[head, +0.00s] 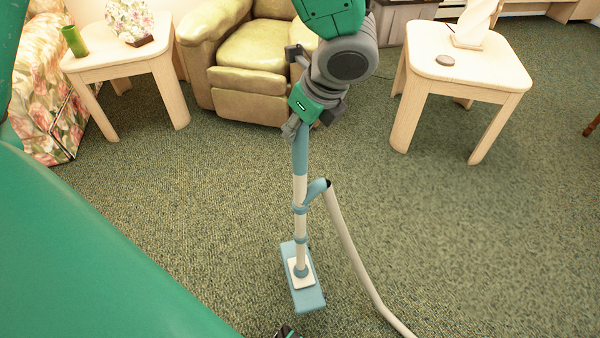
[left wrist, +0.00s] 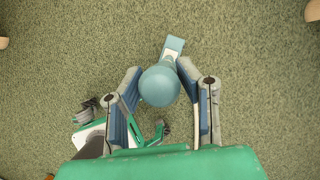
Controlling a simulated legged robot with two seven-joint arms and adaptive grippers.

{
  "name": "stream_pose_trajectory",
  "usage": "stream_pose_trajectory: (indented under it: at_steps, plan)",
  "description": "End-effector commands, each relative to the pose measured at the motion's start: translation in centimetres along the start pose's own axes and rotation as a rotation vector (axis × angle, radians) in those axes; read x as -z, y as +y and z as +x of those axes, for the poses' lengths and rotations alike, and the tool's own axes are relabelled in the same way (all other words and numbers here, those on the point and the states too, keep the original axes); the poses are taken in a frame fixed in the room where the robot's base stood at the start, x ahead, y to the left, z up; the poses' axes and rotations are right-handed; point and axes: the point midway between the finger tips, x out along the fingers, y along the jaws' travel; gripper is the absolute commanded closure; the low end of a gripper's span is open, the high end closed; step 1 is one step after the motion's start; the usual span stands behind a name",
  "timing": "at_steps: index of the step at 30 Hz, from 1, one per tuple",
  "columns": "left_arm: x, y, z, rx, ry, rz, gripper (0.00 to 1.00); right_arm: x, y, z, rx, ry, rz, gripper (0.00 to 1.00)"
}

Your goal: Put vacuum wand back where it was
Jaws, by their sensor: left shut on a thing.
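The vacuum wand (head: 300,190) stands close to upright, with a blue upper end, a pale tube and a flat blue floor head (head: 312,301) low at the carpet. A pale hose (head: 345,238) leaves the tube through a blue elbow and runs down to the right, out of view. My left gripper (head: 296,128) is shut on the wand's upper end. In the left wrist view the fingers sit on both sides of the round blue wand top (left wrist: 160,86). I cannot tell whether the floor head touches the carpet.
A yellow-green armchair (head: 255,52) stands behind the wand. A pale side table (head: 110,62) with a green vase (head: 74,41) is at left, and another pale table (head: 480,72) at right. The green carpet (head: 480,240) at right is mostly clear.

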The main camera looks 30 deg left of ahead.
Motion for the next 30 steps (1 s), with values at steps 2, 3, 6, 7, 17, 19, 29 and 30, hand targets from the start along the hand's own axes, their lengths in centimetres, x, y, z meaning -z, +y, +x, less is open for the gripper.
stream_pose_trajectory:
  at_steps: [2,3,6,7,17,19,29,30]
  plan:
    - [0.6,0.1,1.5,-0.003,-0.002,0.001,1.00,0.0,0.0,0.8,0.000,0.000,0.000,1.00]
    - [0.9,0.1,2.1,-0.004,-0.003,0.001,1.00,-0.1,0.0,1.1,0.000,0.000,0.000,1.00]
    - [1.7,0.1,3.6,-0.003,-0.003,0.000,1.00,-0.1,0.0,1.9,0.000,0.000,0.000,1.00]
    - [1.9,0.1,4.0,-0.003,-0.003,-0.001,1.00,-0.1,0.0,2.0,0.000,0.000,0.000,1.00]
    - [3.2,0.2,6.8,-0.002,-0.003,-0.002,1.00,-0.2,0.0,3.4,0.000,0.000,0.000,1.00]
    - [3.6,0.2,7.6,-0.003,-0.003,-0.002,1.00,-0.2,0.0,3.8,0.000,0.000,0.000,1.00]
    - [3.7,0.2,7.8,-0.001,-0.002,-0.004,1.00,-0.2,0.0,3.8,0.000,0.000,0.000,1.00]
    - [3.7,0.2,7.9,-0.001,-0.002,-0.004,1.00,-0.2,0.0,3.8,0.000,0.000,0.000,1.00]
